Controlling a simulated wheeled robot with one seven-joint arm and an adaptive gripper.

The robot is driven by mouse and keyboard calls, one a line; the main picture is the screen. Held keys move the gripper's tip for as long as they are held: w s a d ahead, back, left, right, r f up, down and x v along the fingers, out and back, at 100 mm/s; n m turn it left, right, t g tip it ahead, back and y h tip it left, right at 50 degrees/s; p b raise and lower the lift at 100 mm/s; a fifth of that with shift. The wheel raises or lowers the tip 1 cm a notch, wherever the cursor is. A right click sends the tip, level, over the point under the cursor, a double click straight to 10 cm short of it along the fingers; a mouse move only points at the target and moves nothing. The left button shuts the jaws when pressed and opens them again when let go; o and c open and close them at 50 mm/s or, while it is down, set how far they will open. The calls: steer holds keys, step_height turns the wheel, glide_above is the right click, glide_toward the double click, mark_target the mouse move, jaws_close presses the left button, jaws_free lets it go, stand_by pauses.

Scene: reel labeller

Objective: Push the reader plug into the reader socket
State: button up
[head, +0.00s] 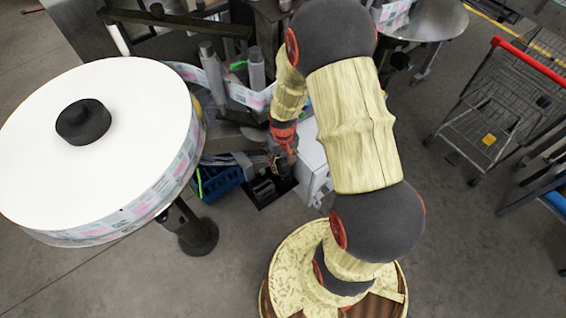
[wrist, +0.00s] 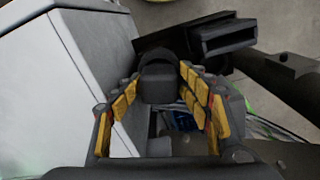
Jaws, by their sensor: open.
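My gripper (wrist: 158,82) is open, its yellow-padded fingers on either side of a dark rounded block (wrist: 158,72). The block may be the reader plug, but I cannot tell for sure. Whether the pads touch it is unclear. A black rectangular housing with a slot-like opening (wrist: 228,36) is at the upper right of the wrist view; I cannot tell if it is the reader socket. In the head view my gripper (head: 283,158) is small, low beside the labeller. Plug and socket cannot be made out there.
A white box (wrist: 60,90) stands close left of my gripper; it also shows in the head view (head: 312,165). A large label reel (head: 130,150) fills the left. A blue crate (head: 218,182) is on the floor. A wire trolley (head: 495,110) stands right, with open floor before it.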

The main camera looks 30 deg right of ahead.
step_height(320, 180, up, 12)
stand_by(0.7)
stand_by(0.4)
steer(key=s+a+r+n+t+b, duration=0.1)
steer(key=s+a+r+b, duration=0.3)
steer(key=r, duration=0.5)
steer(key=s+a+r+n+t+b, duration=0.1)
steer(key=s+a+r+t+b, duration=0.3)
steer(key=s+a+r, duration=0.4)
steer(key=shift+s+r+n+t, duration=0.3)
steer(key=shift+s+r, duration=0.05)
steer(key=shift+r, duration=0.15)
steer(key=shift+a, duration=0.1)
steer(key=shift+c, duration=1)
